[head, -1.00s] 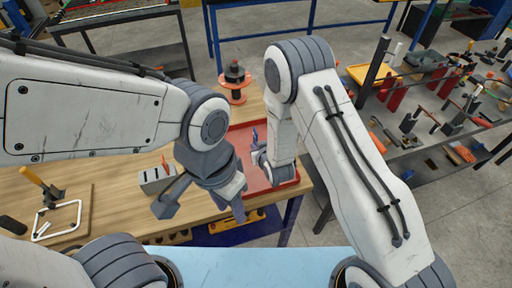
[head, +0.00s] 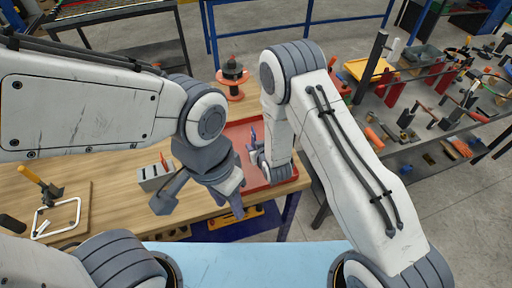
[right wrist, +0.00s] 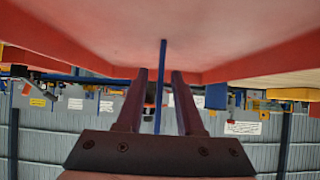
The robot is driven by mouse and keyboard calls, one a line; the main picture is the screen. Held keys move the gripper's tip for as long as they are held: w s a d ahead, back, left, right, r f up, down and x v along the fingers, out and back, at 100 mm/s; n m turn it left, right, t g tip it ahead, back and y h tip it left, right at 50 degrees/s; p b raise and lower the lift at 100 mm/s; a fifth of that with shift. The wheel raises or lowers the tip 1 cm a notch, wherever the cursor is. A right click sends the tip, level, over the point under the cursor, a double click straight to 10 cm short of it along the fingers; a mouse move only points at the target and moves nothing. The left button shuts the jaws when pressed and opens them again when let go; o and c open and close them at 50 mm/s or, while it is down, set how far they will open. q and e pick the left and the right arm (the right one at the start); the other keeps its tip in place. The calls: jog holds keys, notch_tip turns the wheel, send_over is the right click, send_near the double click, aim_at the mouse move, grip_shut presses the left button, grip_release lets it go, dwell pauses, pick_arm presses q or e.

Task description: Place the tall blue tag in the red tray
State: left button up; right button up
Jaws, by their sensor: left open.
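The red tray (head: 240,132) lies on the wooden bench, partly hidden by my arms. The tall blue tag (right wrist: 161,85) is a thin blue upright strip in the right wrist view, one end against the red tray surface. It also shows in the head view (head: 253,134), beside my right gripper. My right gripper (right wrist: 159,78) has its fingers apart on both sides of the tag, with gaps visible. In the head view it is low over the tray, its fingers largely hidden. My left gripper (head: 202,203) is open and empty over the bench's front edge, left of the tray.
A grey block with a red piece (head: 157,176) sits left of my left gripper. A board with a hammer and white frame (head: 60,217) lies at the left. An orange-and-black spool (head: 232,80) stands behind the tray. A cluttered grey shelf (head: 410,150) is at the right.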

jog(key=b+v, duration=0.2)
jog(key=v, duration=0.6)
jog(key=shift+s+d+r, duration=0.1)
jog(key=shift+s+r, duration=0.05)
jog(key=shift+s, duration=0.1)
jog(key=s+a+r+n+g+p, duration=0.1)
jog(key=s+a+r+g+p, duration=0.3)
jog(key=s+r, duration=0.6)
jog(key=s+d+r+n+g+h, duration=0.1)
jog(key=s+d+r+g, duration=0.2)
jog(key=s+r, duration=0.2)
jog(key=s+d+r+n+g+h, duration=0.1)
jog(key=s+d+r+g, duration=0.2)
jog(key=s+r, duration=0.3)
jog(key=s, duration=0.5)
jog(key=shift+d+n+g, duration=0.25)
jog(key=shift+n+g, duration=0.05)
notch_tip(320, 180, down, 3)
jog(key=b, duration=0.3)
jog(key=shift+b, duration=0.35)
